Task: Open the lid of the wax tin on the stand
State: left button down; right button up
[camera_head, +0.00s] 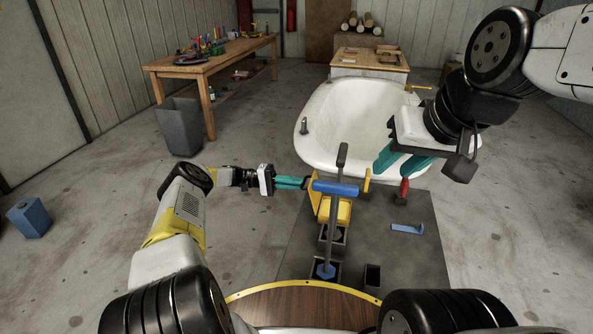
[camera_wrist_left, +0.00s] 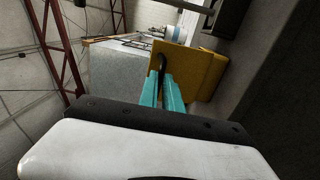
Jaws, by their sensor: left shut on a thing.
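The wax tin (camera_head: 338,212) is yellow and sits on the dark stand in the head view, partly hidden behind a blue-handled tool. A yellow panel (camera_head: 315,197), apparently its lid, stands steeply tilted at the tin's left side. The panel also shows in the left wrist view (camera_wrist_left: 185,72), with a dark curved handle (camera_wrist_left: 161,62) at its edge. My left gripper (camera_head: 303,183) comes in from the left, its teal fingers shut on that handle. The exact grip is small in view. My right gripper (camera_head: 392,172) is raised at the right, its teal fingers apart and empty.
A blue-handled tool (camera_head: 335,188) on a dark post crosses in front of the tin. A blue piece (camera_head: 407,228) and a red-handled tool (camera_head: 404,188) are on the right. A wooden workbench (camera_head: 225,55) is at the back left.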

pick_arm(q)
jog(key=shift+a+f, duration=0.1)
jog(key=shift+f, duration=0.1)
dwell(0.3)
jog(key=c, duration=1.5)
grip_release()
jog(key=shift+c, duration=0.2)
jog(key=shift+r, duration=0.1)
jog(key=s+r, duration=0.1)
jog(key=s, duration=0.4)
jog(key=s+r, duration=0.2)
jog(key=s, duration=0.3)
jog(key=s+d+r, duration=0.1)
jog(key=s, duration=0.5)
jog(key=shift+r, duration=0.4)
